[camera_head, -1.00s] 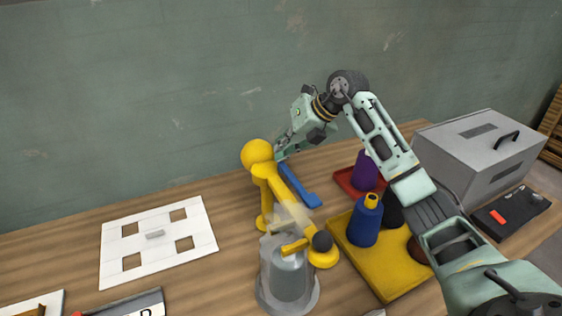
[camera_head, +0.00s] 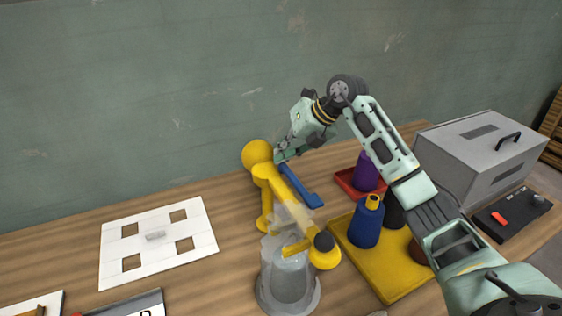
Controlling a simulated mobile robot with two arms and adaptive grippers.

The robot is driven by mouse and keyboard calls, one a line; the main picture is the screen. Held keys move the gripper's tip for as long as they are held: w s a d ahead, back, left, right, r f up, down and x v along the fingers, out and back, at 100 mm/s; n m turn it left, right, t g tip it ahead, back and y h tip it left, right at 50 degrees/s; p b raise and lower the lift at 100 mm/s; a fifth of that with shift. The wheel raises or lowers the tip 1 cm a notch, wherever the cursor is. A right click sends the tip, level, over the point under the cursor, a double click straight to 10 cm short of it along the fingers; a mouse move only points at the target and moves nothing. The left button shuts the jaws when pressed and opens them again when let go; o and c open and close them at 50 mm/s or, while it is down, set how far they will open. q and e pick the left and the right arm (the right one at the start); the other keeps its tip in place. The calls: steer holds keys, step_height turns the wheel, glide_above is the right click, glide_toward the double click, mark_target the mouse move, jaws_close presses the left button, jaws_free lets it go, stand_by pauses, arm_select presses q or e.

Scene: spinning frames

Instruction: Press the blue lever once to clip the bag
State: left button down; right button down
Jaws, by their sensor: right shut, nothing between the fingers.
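The blue lever (camera_head: 299,187) is a long bar beside the yellow clipping machine (camera_head: 266,183), which has a round yellow head and stands on the wooden table. A translucent bag (camera_head: 290,212) shows under the machine's front arm, above a grey metal container (camera_head: 287,281). My right gripper (camera_head: 280,157) is shut and empty at the far end of the blue lever, beside the yellow head. I cannot tell whether its fingertips touch the lever. My left gripper is not in view.
A yellow tray (camera_head: 387,276) with a blue bottle (camera_head: 367,222) and dark items stands right of the machine. Behind it is a red tray (camera_head: 347,183) with a purple bottle (camera_head: 366,171). A grey box (camera_head: 482,158) stands far right. A white board with square holes (camera_head: 158,252) lies left.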

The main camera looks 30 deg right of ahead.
steer(key=shift+w+d+r+p, duration=0.1)
steer(key=shift+w+r+p, duration=0.05)
steer(key=shift+r+p, duration=0.55)
steer(key=shift+w+d+r+p, duration=0.1)
steer(key=shift+r+p, duration=0.45)
steer(key=shift+r, duration=0.25)
steer(key=r+p, duration=0.2)
steer(key=r, duration=0.1)
steer(key=w+r+p, duration=0.1)
steer(key=r+p, duration=0.1)
steer(key=shift+a, duration=0.1)
stand_by(0.4)
